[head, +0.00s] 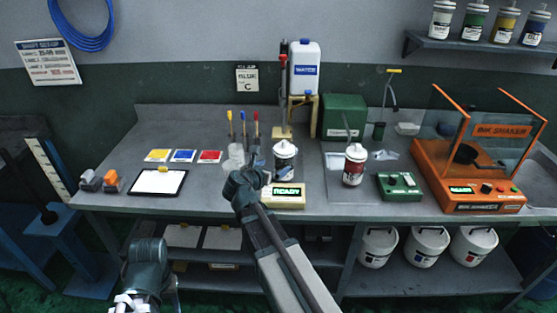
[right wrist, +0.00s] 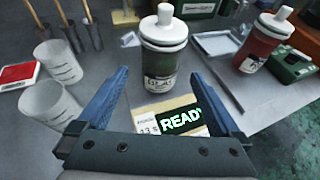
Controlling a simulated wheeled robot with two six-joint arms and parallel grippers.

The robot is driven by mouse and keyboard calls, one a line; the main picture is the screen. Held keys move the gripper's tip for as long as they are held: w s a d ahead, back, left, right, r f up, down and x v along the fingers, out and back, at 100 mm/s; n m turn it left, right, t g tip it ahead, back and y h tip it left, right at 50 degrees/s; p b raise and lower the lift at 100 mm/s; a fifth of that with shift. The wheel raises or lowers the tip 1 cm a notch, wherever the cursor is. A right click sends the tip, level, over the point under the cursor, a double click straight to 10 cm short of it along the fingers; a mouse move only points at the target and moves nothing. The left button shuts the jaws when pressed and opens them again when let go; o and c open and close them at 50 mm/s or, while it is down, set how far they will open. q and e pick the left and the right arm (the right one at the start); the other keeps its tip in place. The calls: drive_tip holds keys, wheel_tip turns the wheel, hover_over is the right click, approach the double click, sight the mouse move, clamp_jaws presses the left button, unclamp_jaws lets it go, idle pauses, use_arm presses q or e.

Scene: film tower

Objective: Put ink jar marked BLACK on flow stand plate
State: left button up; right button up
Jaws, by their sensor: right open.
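The ink jar marked BLACK (head: 285,165) is white-lidded and upright on the bench. In the right wrist view its label reads "BLAC" on the jar (right wrist: 163,68). A cream unit with a green READY display (head: 284,198) is right in front of it, also in the wrist view (right wrist: 172,118); I cannot tell whether the jar stands on this unit's plate or behind it. My right gripper (right wrist: 163,95) is open, its blue fingers spread to either side, with the jar ahead between them and not gripped. My left arm's end (head: 140,298) is low at the left, its jaws unclear.
A green control box (head: 398,185) and the orange ink shaker (head: 470,165) are farther right.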

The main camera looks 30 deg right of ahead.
drive_tip(key=p+v, duration=0.1)
drive_tip(key=v, duration=0.3)
drive_tip(key=shift+s+a, duration=0.1)
drive_tip(key=s+a+f+m+g+y, duration=0.2)
drive_tip(key=s+a+m, duration=0.4)
drive_tip(key=a, duration=0.3)
drive_tip(key=s+a+f+m+g+y, duration=0.3)
drive_tip(key=s+a+f+m+y, duration=0.1)
drive_tip(key=s+a+f+m, duration=0.3)
drive_tip(key=s+a+f+m+g+y, duration=0.3)
drive_tip(key=s+a+m, duration=0.4)
drive_tip(key=a, duration=0.4)
drive_tip(key=shift+a+f+m+y, duration=0.2)
drive_tip(key=shift+f+m+y, duration=0.1)
drive_tip(key=shift+f+m, duration=0.4)
